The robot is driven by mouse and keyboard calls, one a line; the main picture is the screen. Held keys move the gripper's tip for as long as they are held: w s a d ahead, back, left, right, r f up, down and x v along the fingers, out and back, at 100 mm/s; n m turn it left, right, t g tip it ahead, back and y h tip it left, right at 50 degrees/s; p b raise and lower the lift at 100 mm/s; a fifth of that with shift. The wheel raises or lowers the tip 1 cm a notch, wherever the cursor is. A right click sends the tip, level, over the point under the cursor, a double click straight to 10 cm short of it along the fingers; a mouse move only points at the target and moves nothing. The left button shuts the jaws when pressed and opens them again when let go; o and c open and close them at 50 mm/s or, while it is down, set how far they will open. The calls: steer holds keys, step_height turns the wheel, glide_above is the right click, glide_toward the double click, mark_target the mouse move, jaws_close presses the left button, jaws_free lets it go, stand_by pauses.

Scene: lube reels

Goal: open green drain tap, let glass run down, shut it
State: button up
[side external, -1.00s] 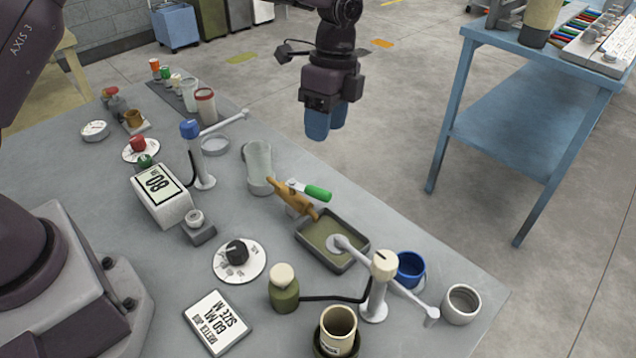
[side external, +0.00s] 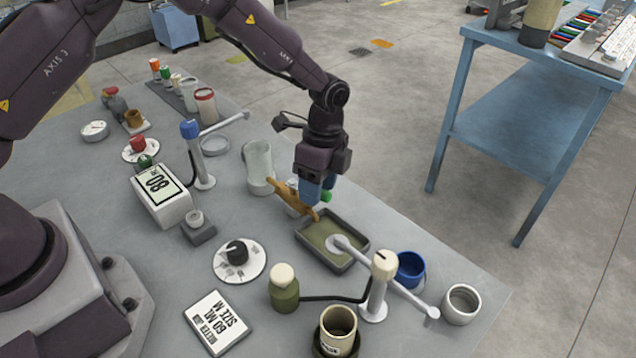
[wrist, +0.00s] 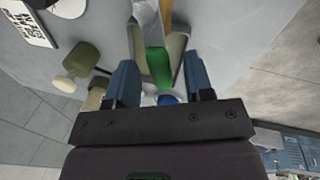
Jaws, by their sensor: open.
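The green drain tap handle (wrist: 158,66) lies between the two blue fingers of my gripper (wrist: 161,84) in the wrist view. In the side view only a bit of the green handle (side external: 327,196) shows beside my gripper (side external: 314,192), which hides the rest. The fingers are open, with a gap on both sides of the handle. The brass tap body (side external: 290,193) runs from the clear sight glass (side external: 258,168) toward the tray. The glass stands upright and its liquid level is hard to tell. The drain tray (side external: 302,240) sits below the tap, with an olive-grey floor.
A white-topped reel post with a long arm (side external: 376,290) stands in front of the tray, next to a blue bucket (side external: 410,268) and a grey cup (side external: 462,303). A blue-topped post (side external: 197,155) stands left of the glass. A dial (side external: 238,260) and a sign card (side external: 218,321) lie nearer.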

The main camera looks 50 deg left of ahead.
steer(key=shift+c, duration=0.4)
jaws_close()
steer(key=shift+s+d+m+y, duration=0.15)
steer(key=shift+s+m, duration=0.25)
steer(key=shift+m, duration=0.45)
steer(key=shift+s+m+y, duration=0.15)
steer(key=shift+s+m, duration=0.25)
steer(key=shift+m, duration=0.45)
steer(key=shift+o, duration=0.4)
jaws_free()
steer(key=shift+r, duration=0.15)
step_height(320, 180, up, 12)
steer(key=w, duration=0.2)
steer(key=shift+w+r, duration=0.25)
steer(key=shift+w, duration=0.05)
